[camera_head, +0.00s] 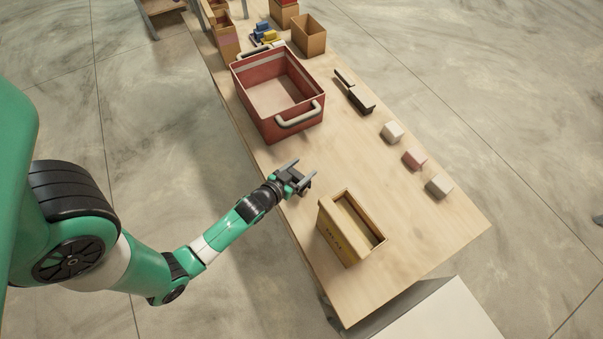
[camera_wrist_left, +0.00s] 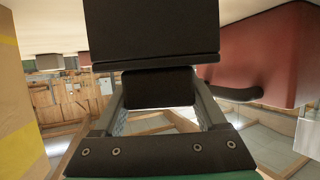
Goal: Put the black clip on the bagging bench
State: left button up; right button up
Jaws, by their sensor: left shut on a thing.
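My left gripper (camera_head: 301,176) is low over the near left edge of the wooden table, between the red crate and the yellow-brown box. In the left wrist view it is shut on a black thing, which looks like the black clip (camera_wrist_left: 152,28). A smaller black part of it sits between the fingers, and the wide black part fills the top of that view. In the head view the clip is small and dark between the fingers. The wooden table (camera_head: 440,223) seems to be the bagging bench. My right gripper is in neither view.
The red crate (camera_head: 297,128) with pale handles stands behind the gripper. The open yellow-brown box (camera_head: 338,238) stands at front right. A dark tool (camera_head: 361,99) lies right of the crate. Three small blocks (camera_head: 414,159) line the right side. Bare table lies between.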

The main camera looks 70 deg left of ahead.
pick_arm(q)
notch_tip(320, 180, down, 3)
jog(key=shift+r+b, duration=0.1)
jog(key=shift+b, duration=0.3)
jog(key=shift+r, duration=0.1)
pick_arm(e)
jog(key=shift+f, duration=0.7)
pick_arm(q)
jog(key=o, duration=1.3)
jog(key=shift+d, duration=0.1)
jog(key=shift+c, duration=0.2)
jog(key=shift+s+r, duration=0.1)
jog(key=v, duration=1.1)
jog(key=shift+s+d+r, duration=0.15)
jog(key=shift+s+d, duration=0.05)
jog(key=shift+s, duration=0.1)
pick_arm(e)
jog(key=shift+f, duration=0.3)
